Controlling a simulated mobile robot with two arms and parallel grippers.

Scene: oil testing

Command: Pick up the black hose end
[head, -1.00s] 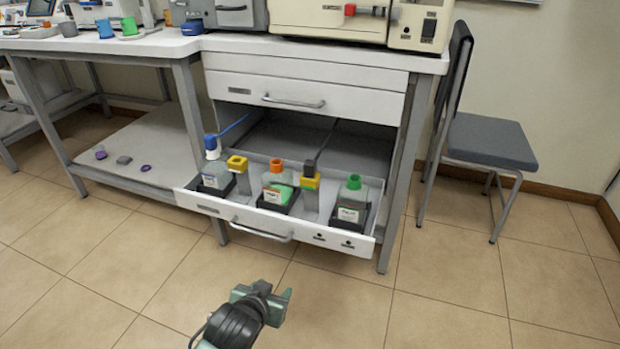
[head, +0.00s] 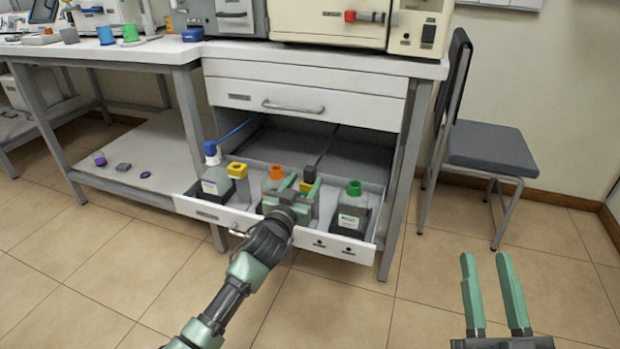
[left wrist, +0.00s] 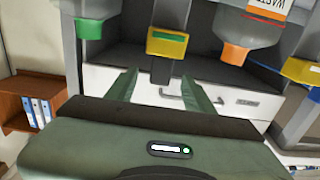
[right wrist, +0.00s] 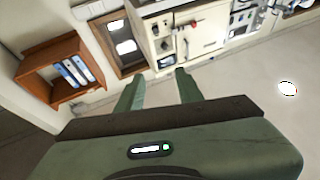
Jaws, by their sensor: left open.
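The black hose end (head: 310,174) sits upright in a yellow-topped holder (head: 308,187) in the open drawer, between the orange-capped and green-capped bottles. It also shows in the left wrist view (left wrist: 160,70), below the yellow top (left wrist: 168,43) in that turned picture. My left gripper (head: 291,190) is open and empty at the drawer. In its wrist view the hose end lies between the lines of the two fingers (left wrist: 160,88); I cannot tell the exact gap. My right gripper (head: 486,256) is open and empty over the floor at the lower right.
The drawer (head: 205,209) also holds a blue-topped bottle (head: 213,180), another yellow-topped holder (head: 238,178), an orange-capped bottle (head: 276,173) and a green-capped bottle (head: 353,205). A chair (head: 490,150) stands at the right. The floor in front is clear.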

